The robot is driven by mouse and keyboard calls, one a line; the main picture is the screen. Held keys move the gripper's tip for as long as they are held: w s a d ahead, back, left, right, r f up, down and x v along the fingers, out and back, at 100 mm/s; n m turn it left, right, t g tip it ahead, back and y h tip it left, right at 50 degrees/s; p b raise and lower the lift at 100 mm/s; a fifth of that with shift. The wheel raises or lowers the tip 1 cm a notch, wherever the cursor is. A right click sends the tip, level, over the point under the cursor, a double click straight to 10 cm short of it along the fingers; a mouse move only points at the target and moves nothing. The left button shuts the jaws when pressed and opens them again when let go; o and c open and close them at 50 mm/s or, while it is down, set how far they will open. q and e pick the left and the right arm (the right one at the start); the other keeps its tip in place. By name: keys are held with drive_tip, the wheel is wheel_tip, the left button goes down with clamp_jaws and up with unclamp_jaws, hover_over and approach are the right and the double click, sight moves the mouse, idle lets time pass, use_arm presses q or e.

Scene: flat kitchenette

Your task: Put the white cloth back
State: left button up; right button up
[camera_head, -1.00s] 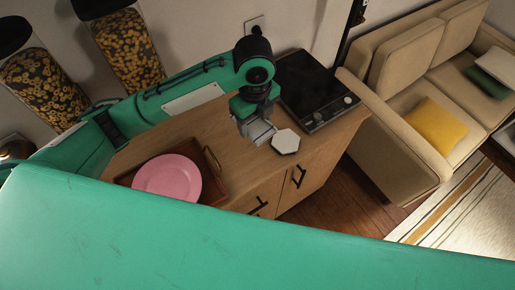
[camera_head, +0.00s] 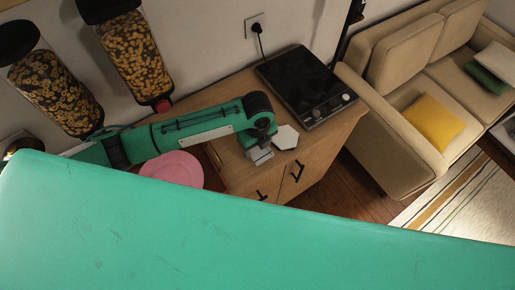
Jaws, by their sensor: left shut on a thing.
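My left gripper (camera_head: 260,155) points down near the front edge of the wooden cabinet top, between the pink plate and the black hob. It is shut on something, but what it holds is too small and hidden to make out. No white cloth shows clearly elsewhere on the cabinet. My right gripper is not in view.
The pink plate (camera_head: 173,169) is partly covered by my left arm. The black hob (camera_head: 305,84) stands at the cabinet's right end. Two filled dispensers (camera_head: 130,50) hang at the wall. A beige sofa (camera_head: 385,125) with cushions stands to the right.

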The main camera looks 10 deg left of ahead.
sight(257, 147)
use_arm(q)
wheel_tip(257, 147, down, 3)
drive_tip(key=shift+f+p, duration=0.1)
drive_tip(key=shift+p, duration=0.3)
drive_tip(key=shift+f, duration=0.25)
drive_tip(key=shift+f, duration=0.1)
drive_tip(key=shift+f, duration=0.1)
drive_tip(key=o, duration=0.9)
drive_tip(key=shift+o, duration=0.2)
